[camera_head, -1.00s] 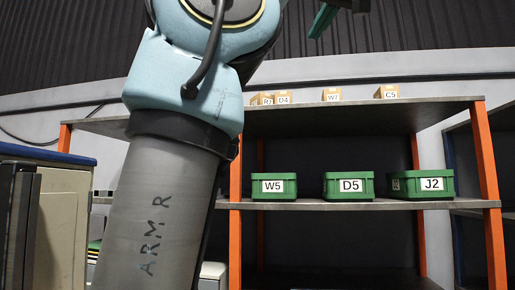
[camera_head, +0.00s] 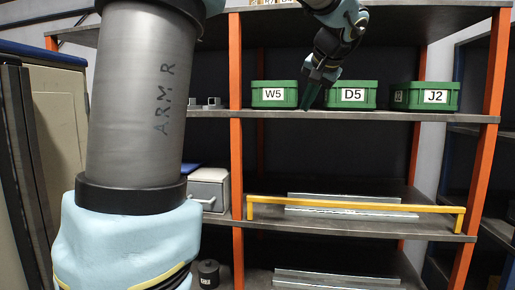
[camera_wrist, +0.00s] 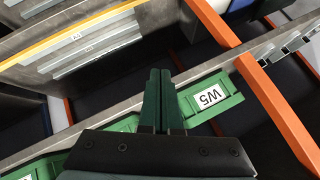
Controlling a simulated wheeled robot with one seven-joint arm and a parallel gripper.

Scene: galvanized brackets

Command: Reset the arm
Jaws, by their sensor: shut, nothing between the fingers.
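My gripper (camera_head: 305,106) hangs pointing down at the shelf with the green bins, between bin W5 (camera_head: 268,105) and bin D5 (camera_head: 345,106) in the head view. Its green fingers are together with nothing between them, as the wrist view shows (camera_wrist: 160,72). Bin W5 also shows in the wrist view, just right of the fingers (camera_wrist: 226,105). My arm reaches in from the top of the head view, and a large arm link fills the left.
Bin J2 (camera_head: 436,108) stands at the right on the same shelf (camera_head: 385,116). A yellow bar (camera_head: 350,204) runs along the lower shelf's front, with metal strips (camera_head: 345,213) behind it. An orange upright (camera_head: 236,150) stands left of the bins. A grey box (camera_head: 209,188) sits lower left.

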